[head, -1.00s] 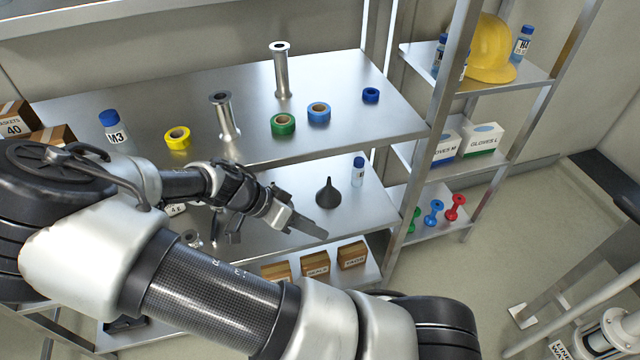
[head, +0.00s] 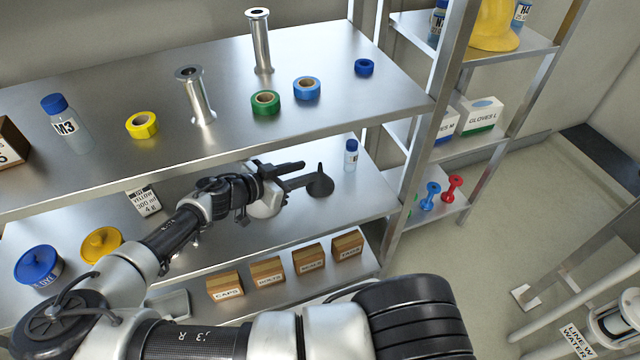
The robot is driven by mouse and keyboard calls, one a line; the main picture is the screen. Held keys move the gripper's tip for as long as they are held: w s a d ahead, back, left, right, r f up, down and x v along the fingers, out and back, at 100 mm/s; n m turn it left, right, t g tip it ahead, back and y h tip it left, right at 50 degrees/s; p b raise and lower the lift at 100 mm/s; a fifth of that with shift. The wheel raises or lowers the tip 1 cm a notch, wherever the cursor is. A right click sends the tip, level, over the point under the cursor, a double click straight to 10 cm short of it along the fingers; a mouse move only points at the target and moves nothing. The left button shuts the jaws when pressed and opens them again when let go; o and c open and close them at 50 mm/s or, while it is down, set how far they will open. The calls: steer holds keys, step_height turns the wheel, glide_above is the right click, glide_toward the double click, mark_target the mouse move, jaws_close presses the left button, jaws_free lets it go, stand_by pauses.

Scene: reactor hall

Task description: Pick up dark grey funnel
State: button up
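The dark grey funnel (head: 320,182) stands on the middle shelf (head: 345,212) with its wide mouth down and its narrow spout up. My gripper (head: 303,174) reaches in over that shelf from the left, below the top shelf. Its two dark fingers are spread apart and point right. The fingertips are just left of the funnel, close to it or beside it. I cannot tell whether they touch it. Nothing shows between the fingers except perhaps the funnel's near edge.
A small blue-capped bottle (head: 351,154) stands behind and right of the funnel. The top shelf (head: 340,110) overhangs my arm and holds tape rolls and metal pipe pieces. Several small boxes (head: 311,258) sit on the lower shelf. A shelf post (head: 424,150) rises at the right.

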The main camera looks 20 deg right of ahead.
mark_target(319, 165)
steer(key=x, duration=0.2)
steer(key=b+x, duration=0.1)
steer(key=x, duration=0.5)
steer(key=shift+w+a+b, duration=0.25)
steer(key=shift+w+b, duration=0.15)
jaws_close()
